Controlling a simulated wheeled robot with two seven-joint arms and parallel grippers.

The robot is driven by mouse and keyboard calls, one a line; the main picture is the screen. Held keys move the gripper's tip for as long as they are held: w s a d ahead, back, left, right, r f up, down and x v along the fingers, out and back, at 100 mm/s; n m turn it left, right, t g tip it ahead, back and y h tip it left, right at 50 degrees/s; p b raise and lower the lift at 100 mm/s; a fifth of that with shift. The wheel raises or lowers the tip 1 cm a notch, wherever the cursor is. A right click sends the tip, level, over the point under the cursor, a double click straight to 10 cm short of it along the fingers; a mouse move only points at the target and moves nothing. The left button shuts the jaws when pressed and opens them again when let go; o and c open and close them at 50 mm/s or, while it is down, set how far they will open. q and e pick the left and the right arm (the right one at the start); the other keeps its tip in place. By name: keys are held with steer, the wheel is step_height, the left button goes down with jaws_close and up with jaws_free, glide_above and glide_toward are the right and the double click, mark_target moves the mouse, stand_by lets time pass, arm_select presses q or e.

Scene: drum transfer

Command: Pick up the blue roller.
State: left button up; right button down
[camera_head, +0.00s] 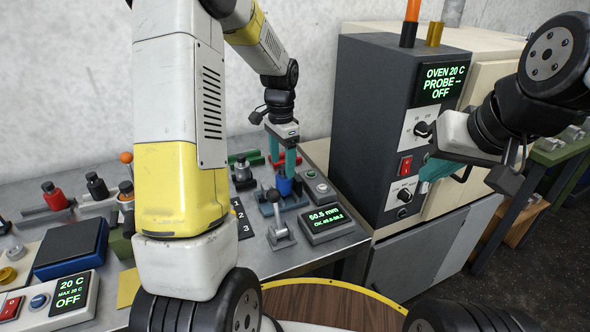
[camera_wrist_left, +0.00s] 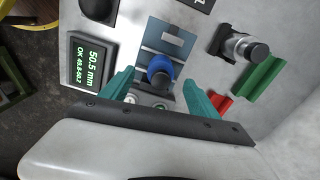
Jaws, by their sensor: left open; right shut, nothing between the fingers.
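The blue roller (camera_head: 285,187) stands on a blue-grey gauge fixture (camera_head: 294,203) at the right part of the bench. In the left wrist view the blue roller (camera_wrist_left: 160,67) has a dark round end facing the camera. My left gripper (camera_head: 282,168) is open just above it, fingers pointing down. In the left wrist view my left gripper (camera_wrist_left: 158,79) has one teal finger on each side of the roller, with gaps between; I cannot tell how far the tips reach down. My right gripper (camera_head: 432,172) is shut and empty in front of the oven.
A display reading 50.5 mm (camera_head: 327,218) and a lever (camera_head: 279,232) stand close to the fixture. Green (camera_wrist_left: 262,78) and red (camera_wrist_left: 219,103) blocks lie beside the left gripper. The dark oven (camera_head: 372,120) rises right of the bench.

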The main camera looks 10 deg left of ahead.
mark_target(284, 176)
arm_select(q)
steer(key=f, duration=0.6)
steer(key=shift+w+d+f, duration=0.1)
steer(key=shift+w+f, duration=0.2)
steer(key=shift+f, duration=0.1)
jaws_close()
